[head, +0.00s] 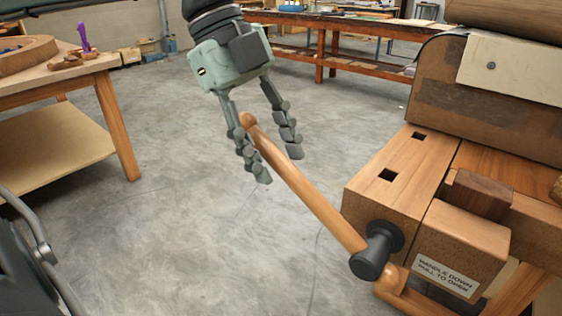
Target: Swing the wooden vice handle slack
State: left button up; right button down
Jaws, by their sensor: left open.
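The wooden vice handle (312,202) is a long round bar with a knobbed upper end. It slants from upper left down to a black hub (372,262) on the front of the wooden vice (462,240). My left gripper (279,167) comes down from the top with its jaws open. Its two dark, segmented fingers lie on either side of the handle near the knobbed end. I cannot tell whether either finger touches the wood. A label on the vice jaw reads "HANDLE DOWN PULL TO OPEN". My right gripper is not in view.
The vice sits on a wooden bench (397,178) with square holes. A large curved brown form (490,100) with a pale plate stands behind it. A wooden table (88,78) stands at left, and grey tubing (38,250) at lower left. The concrete floor between is clear.

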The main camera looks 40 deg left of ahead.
pick_arm(q)
jog(key=shift+x, duration=0.95)
jog(key=shift+c, duration=0.6)
grip_shut()
